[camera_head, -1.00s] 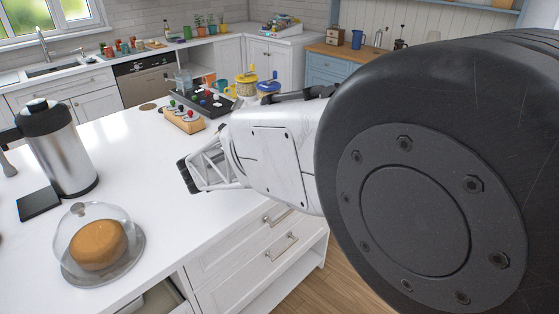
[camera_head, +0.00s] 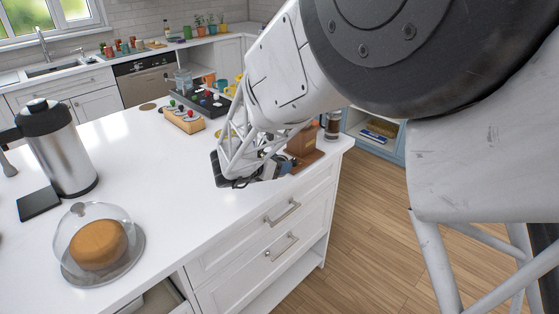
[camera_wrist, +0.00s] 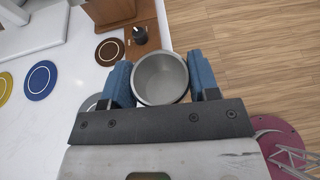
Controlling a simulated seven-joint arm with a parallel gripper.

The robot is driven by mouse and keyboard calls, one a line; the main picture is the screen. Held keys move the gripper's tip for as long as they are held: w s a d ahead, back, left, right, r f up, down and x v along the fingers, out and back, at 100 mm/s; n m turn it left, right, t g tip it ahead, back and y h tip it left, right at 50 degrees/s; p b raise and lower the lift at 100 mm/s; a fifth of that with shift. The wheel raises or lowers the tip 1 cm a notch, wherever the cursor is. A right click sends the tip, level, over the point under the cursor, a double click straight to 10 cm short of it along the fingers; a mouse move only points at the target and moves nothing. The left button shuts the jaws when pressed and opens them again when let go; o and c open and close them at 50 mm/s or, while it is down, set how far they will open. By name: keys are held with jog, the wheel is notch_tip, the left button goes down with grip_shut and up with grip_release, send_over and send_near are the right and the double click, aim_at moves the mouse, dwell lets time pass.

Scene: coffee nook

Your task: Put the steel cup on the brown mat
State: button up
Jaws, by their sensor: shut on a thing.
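In the wrist view, my gripper (camera_wrist: 161,80) has its blue fingers on either side of the round steel cup (camera_wrist: 161,79) and is shut on it. I look down into the cup's open mouth, and it seems empty. The brown mat (camera_wrist: 110,51), a round disc with a pale ring, lies on the white counter to the upper left of the cup. The cup is not over it. In the head view, my gripper (camera_head: 250,178) is over the front right part of the counter, and the cup cannot be made out there.
A blue mat (camera_wrist: 40,80) and a yellow mat (camera_wrist: 5,87) lie left of the brown one; a grey mat (camera_wrist: 94,102) is partly hidden by a finger. A wooden grinder (camera_head: 304,145) and a dark jar (camera_head: 333,124) stand near the counter's right edge. A cake dome (camera_head: 98,243) stands front left.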

jog(key=shift+s+d+r+m+g+h, duration=0.1)
jog(key=shift+s+d+m+g+h, duration=0.15)
jog(key=shift+d, duration=0.35)
jog(key=shift+s+d+m+g+h, duration=0.15)
jog(key=shift+s+d+m+g, duration=0.05)
jog(key=shift+d, duration=0.45)
jog(key=shift+s+d+r+m+g+h, duration=0.1)
jog(key=shift+s+d+m+g+h, duration=0.15)
jog(key=shift+d, duration=0.35)
jog(key=w+a, duration=0.1)
jog(key=w, duration=0.4)
jog(key=w+a+f, duration=0.1)
jog(key=w, duration=0.4)
jog(key=w+a, duration=0.1)
jog(key=w, duration=0.4)
jog(key=shift+w+a+f, duration=0.1)
jog(key=shift+w+f, duration=0.2)
jog(key=shift+w, duration=0.05)
jog(key=shift+f, duration=1.75)
jog(key=shift+f, duration=0.1)
jog(key=o, duration=0.9)
